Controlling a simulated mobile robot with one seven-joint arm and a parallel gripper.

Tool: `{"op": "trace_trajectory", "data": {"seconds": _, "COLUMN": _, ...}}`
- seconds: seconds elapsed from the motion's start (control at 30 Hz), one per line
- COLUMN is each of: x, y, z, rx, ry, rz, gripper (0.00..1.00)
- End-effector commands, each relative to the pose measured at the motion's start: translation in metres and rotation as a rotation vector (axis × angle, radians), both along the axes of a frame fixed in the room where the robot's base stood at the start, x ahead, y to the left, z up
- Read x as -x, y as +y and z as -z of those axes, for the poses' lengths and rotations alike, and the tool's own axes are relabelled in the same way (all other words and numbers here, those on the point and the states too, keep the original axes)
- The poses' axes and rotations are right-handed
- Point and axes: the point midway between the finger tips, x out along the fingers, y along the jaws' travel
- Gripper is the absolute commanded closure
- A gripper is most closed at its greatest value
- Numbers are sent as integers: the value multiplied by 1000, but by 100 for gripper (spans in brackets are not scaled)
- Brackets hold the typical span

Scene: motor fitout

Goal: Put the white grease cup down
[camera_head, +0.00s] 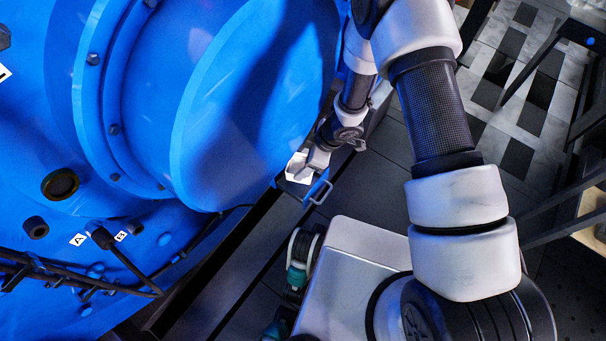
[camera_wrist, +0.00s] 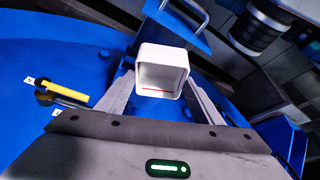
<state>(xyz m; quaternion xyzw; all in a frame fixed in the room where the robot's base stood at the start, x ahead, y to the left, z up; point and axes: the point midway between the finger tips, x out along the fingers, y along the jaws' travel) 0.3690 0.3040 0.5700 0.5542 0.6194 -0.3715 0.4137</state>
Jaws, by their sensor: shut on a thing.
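The white grease cup (camera_wrist: 162,62) is a small, square, open-topped cup with a thin red line inside. My gripper (camera_wrist: 162,82) is shut on it, with one grey finger on each side. In the head view the cup (camera_head: 296,166) is at my gripper (camera_head: 304,166), beside the big blue motor housing. A small blue tray with a grey bar handle (camera_head: 311,196) lies just below and beyond the cup. The tray also shows in the wrist view (camera_wrist: 184,36). I cannot tell whether the cup touches the tray.
The blue motor housing (camera_head: 120,195) fills the left side, with labelled ports and black cables (camera_head: 125,262) low on it. A yellow bar (camera_wrist: 66,92) sticks out near labels in the wrist view. Dark floor lies right of the tray; dark metal frames stand at far right.

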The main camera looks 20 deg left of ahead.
Motion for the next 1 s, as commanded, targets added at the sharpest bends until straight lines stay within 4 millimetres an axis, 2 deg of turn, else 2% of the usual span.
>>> {"op": "trace_trajectory", "data": {"seconds": 0.03, "x": 1, "y": 1, "z": 14, "rx": 0, "ry": 1, "rz": -1, "gripper": 66}}
{"op": "trace_trajectory", "data": {"seconds": 0.1, "x": 1, "y": 1, "z": 24, "rx": 0, "ry": 1, "rz": -1, "gripper": 66}}
{"op": "trace_trajectory", "data": {"seconds": 0.37, "x": 0, "y": 0, "z": 42, "rx": -1, "ry": 0, "rz": -1, "gripper": 66}}
{"op": "trace_trajectory", "data": {"seconds": 0.63, "x": 0, "y": 3, "z": 84, "rx": -1, "ry": -2, "rz": -5, "gripper": 66}}
{"op": "trace_trajectory", "data": {"seconds": 1.0, "x": -1, "y": 4, "z": 86, "rx": -2, "ry": -1, "rz": -1, "gripper": 66}}
